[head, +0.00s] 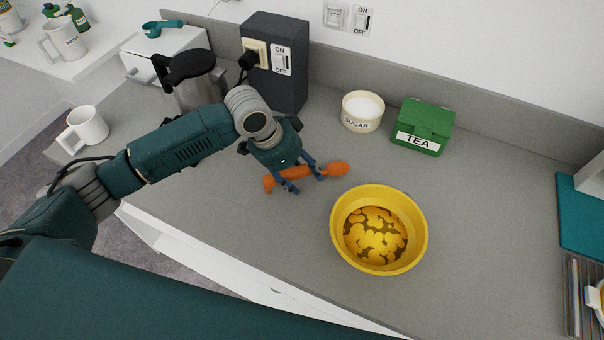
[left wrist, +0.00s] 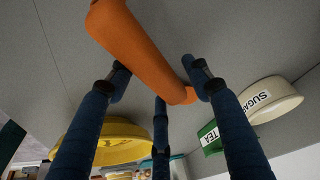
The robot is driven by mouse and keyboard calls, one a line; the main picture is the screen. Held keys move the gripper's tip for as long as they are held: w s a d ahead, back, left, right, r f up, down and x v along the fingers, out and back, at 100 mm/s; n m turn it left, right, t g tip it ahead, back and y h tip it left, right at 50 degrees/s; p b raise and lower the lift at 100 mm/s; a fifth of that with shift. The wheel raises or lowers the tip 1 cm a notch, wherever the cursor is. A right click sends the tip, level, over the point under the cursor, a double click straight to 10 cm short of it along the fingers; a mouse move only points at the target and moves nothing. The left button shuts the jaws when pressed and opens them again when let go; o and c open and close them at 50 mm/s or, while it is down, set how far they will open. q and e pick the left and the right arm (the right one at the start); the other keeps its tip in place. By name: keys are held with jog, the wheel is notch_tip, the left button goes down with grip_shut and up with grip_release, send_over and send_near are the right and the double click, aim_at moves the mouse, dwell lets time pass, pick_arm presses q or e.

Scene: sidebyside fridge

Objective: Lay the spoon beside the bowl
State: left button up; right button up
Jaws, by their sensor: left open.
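The orange spoon (head: 334,169) lies on the grey counter just to the upper left of the yellow bowl (head: 338,246), apart from its rim. The bowl stands upright with several yellow-orange pieces in it. My left gripper (head: 305,183) is open, its fingers at the spoon's middle. In the left wrist view the spoon (left wrist: 135,40) runs between the spread fingers of my left gripper (left wrist: 158,76), and the bowl's rim (left wrist: 118,146) shows below. I cannot tell whether the fingers touch the spoon. My right gripper is not in view.
A sugar pot (head: 362,112) and green tea box (head: 423,127) stand behind. A dark socket block (head: 275,60) and kettle (head: 195,85) stand behind my left arm; a white mug (head: 84,130) is at left. Counter right of the bowl is clear up to a rack (head: 578,300).

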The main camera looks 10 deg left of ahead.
pick_arm(q)
jog(key=b+v, duration=0.1)
jog(key=v, duration=1)
jog(key=shift+s+a+r+b, duration=0.15)
jog(key=shift+r+b, duration=0.2)
